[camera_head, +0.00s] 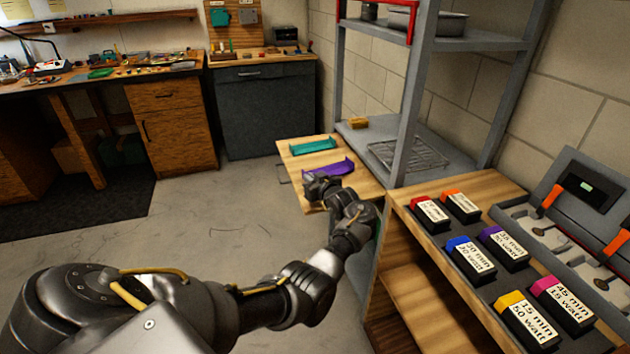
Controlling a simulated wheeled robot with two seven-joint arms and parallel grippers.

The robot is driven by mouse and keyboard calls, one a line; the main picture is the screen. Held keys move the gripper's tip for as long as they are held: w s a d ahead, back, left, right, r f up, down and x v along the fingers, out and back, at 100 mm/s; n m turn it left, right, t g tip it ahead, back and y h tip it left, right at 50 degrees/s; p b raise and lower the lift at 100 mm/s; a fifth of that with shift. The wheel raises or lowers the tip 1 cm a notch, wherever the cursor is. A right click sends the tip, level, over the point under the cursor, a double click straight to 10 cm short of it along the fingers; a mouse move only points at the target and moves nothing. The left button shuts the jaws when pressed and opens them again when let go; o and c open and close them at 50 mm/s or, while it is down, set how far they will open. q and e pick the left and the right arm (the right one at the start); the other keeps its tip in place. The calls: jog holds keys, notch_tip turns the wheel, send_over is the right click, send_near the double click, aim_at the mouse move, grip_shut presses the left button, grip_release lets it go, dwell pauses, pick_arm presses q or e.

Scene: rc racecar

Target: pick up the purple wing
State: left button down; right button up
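The purple wing (328,169) lies on a light wooden board (295,150) beside the grey shelf. A teal wing (313,146) lies behind it on the same board. My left gripper (318,186) is over the board, just in front of the purple wing, with its tips close to the wing's near side. Its fingers are small and dark here, so I cannot tell if they are open or shut, or if they touch the wing. My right gripper is not in view.
A grey metal shelf (405,95) stands right behind the board. A wooden stand (415,242) at right holds several labelled batteries and a grey case (575,205) with orange-handled tools. Workbenches (165,115) line the back left. The floor (190,215) at left is clear.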

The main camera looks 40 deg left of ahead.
pick_arm(q)
notch_tip(320, 180, up, 2)
jog(key=shift+r, duration=0.2)
jog(key=s+d+r+p, duration=0.1)
jog(key=s+d+r, duration=0.5)
jog(key=s+r, duration=0.4)
jog(key=s, duration=0.2)
jog(key=shift+s, duration=0.4)
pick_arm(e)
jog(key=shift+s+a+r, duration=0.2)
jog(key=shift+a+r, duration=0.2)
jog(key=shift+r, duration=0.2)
